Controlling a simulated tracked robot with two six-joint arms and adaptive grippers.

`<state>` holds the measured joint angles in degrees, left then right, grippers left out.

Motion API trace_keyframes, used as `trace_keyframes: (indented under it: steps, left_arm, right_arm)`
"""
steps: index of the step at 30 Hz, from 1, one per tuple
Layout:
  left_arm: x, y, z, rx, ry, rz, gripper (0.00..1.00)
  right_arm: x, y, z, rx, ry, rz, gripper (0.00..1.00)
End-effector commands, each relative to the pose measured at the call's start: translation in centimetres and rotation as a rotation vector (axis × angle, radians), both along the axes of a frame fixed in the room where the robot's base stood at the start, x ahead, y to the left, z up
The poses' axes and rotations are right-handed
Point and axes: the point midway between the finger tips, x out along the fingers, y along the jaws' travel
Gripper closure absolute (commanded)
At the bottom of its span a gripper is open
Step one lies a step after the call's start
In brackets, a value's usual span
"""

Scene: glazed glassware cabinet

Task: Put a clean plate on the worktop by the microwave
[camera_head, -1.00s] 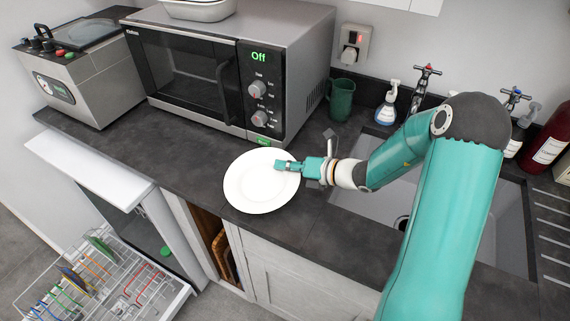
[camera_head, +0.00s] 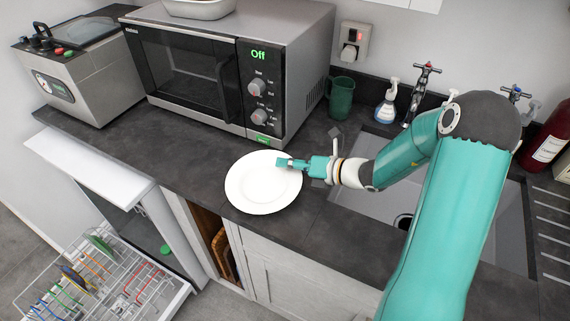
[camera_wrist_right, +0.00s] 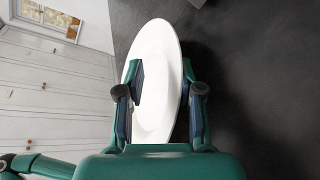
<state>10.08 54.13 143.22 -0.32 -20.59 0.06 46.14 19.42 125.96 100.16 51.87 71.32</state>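A round white plate (camera_head: 250,203) lies nearly level at the worktop (camera_head: 140,175), in front of the microwave (camera_head: 187,75). My right gripper (camera_head: 284,163) reaches it from the right, its fingertips at the plate's right rim. The right wrist view shows its two fingers (camera_wrist_right: 162,90) well apart, wider than the plate's thin rim. One finger overlaps the plate's face (camera_wrist_right: 155,50); the other is on the worktop side. Whether the plate fully touches the worktop cannot be told. My left gripper is not in view.
A green mug (camera_head: 341,98) and a soap bottle (camera_head: 386,108) stand behind the sink (camera_head: 350,212). An open dishwasher rack (camera_head: 105,285) is at lower left. The worktop left of the plate is clear. A grey appliance (camera_head: 85,85) stands left of the microwave.

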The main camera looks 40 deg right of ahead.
Motion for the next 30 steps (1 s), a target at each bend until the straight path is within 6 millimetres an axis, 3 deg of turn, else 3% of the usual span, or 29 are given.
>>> trace_keyframes:
  steps: [15,30]
  left_arm:
    - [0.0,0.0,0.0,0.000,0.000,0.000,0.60]
    - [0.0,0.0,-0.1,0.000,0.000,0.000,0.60]
  right_arm:
    - [-8.2,-3.3,3.1,-0.001,-0.002,-0.005,0.64]
    - [-9.2,-3.5,3.5,0.001,-0.001,-0.001,0.64]
